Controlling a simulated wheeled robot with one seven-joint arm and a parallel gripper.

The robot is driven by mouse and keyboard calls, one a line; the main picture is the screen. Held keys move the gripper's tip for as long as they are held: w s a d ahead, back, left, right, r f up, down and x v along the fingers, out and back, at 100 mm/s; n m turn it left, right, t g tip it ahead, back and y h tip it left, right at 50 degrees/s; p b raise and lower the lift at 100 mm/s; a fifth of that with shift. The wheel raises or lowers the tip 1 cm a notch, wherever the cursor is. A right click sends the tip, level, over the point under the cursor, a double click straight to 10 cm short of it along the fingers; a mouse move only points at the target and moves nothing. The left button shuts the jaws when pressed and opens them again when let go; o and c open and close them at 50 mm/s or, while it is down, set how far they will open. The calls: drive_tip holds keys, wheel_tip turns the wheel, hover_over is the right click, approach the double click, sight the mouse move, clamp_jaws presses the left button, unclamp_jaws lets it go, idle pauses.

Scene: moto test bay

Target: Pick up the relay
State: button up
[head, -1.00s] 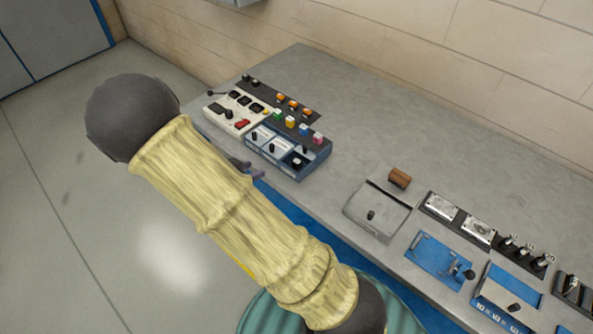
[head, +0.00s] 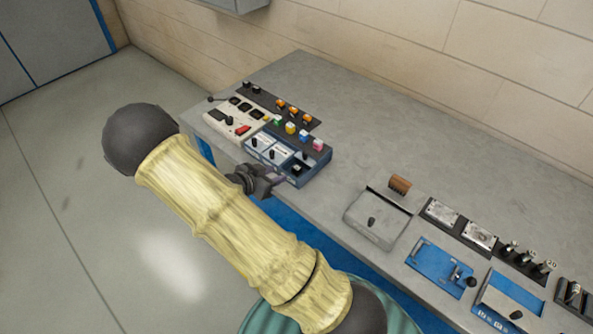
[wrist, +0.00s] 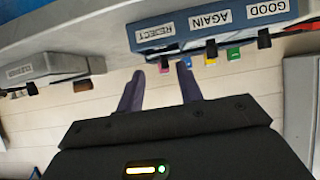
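No item is clearly recognisable as the relay. Candidates in the head view are small coloured blocks, among them a yellow block (head: 291,128) and a pink block (head: 318,145), behind the blue sorting tray (head: 316,168), and several orange pieces on a dark strip (head: 272,98). My gripper (head: 279,181) is at the bench's front edge, just in front of the tray. In the wrist view, its two purple fingers (wrist: 160,74) are apart with nothing between them. The tray (wrist: 170,33) shows labels GOOD, AGAIN and REJECT, with a pink block (wrist: 164,63) near the fingertips.
A white switch panel (head: 235,122) stands left of the tray. A grey box (head: 377,218) and a brown block (head: 399,185) are to the right, then a blue fixture (head: 437,266) and dark racks. The bench's middle and back (head: 370,120) are clear.

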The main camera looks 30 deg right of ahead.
sight(297, 168)
drive_tip(key=x, duration=0.4)
drive_tip(key=shift+d, duration=0.15)
drive_tip(key=p+x, duration=0.1)
drive_tip(key=x, duration=0.4)
drive_tip(key=shift+f, duration=0.1)
idle(0.4)
drive_tip(key=c, duration=0.7)
